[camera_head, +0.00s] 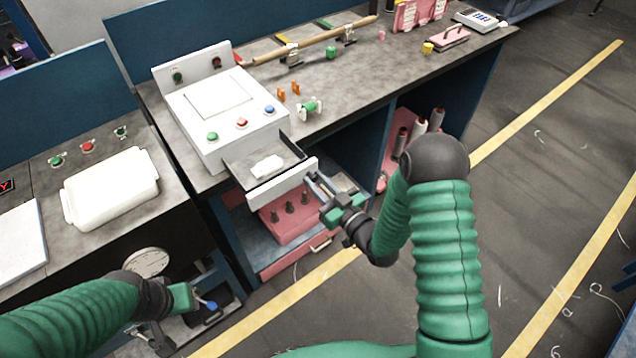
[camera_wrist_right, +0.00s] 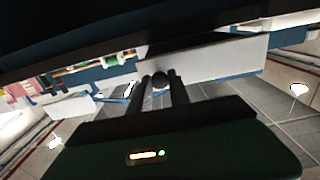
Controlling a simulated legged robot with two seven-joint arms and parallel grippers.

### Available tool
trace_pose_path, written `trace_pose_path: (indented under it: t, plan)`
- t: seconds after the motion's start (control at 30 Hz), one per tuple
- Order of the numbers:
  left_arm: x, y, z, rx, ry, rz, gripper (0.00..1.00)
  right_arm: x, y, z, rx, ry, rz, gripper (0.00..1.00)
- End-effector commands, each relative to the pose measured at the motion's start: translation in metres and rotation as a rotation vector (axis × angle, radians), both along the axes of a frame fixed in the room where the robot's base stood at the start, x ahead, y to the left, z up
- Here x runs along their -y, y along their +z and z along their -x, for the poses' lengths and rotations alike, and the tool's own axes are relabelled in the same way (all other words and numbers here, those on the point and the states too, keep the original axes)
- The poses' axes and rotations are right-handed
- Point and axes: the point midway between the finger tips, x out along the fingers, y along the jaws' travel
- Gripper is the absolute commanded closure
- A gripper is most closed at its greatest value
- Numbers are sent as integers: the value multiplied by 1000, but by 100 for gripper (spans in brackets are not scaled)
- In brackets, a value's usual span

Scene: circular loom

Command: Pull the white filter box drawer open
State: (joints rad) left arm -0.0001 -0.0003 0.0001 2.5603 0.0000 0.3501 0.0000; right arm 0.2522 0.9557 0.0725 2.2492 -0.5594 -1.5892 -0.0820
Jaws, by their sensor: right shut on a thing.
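The white filter box (camera_head: 205,105) stands on the grey bench with red, green and blue buttons on top. Its drawer (camera_head: 283,184) sticks out from the front, showing a grey interior with a white lump (camera_head: 267,166) inside. My right gripper (camera_head: 318,186) is at the right part of the drawer's white front.
A pink holder with dark pegs (camera_head: 290,214) sits on the shelf below the drawer. A white tray (camera_head: 110,187) lies on the left bench. A wooden rod (camera_head: 315,40) lies at the back of the bench. Floor to the right is mostly clear.

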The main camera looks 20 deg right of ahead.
Motion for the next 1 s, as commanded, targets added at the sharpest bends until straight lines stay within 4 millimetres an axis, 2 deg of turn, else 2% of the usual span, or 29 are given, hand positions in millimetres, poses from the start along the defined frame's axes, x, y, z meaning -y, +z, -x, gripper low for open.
trace_pose_path:
  t: [0.27,0.3,0.47,0.8,0.87,1.0]
  plan:
    - [0,0,0,0,0,0,64,2,2,-1,7,-5,1,100]
    - [0,0,0,0,0,0,64,2,2,0,7,-5,1,76]
    - [0,0,0,0,0,0,64,2,2,0,5,-4,0,56]
    - [0,-1,0,0,0,0,64,3,1,4,3,-3,1,56]
    - [0,-2,0,0,0,0,64,6,0,10,2,-3,0,56]
    - [0,-7,0,0,0,0,64,18,-2,41,0,-6,0,56]
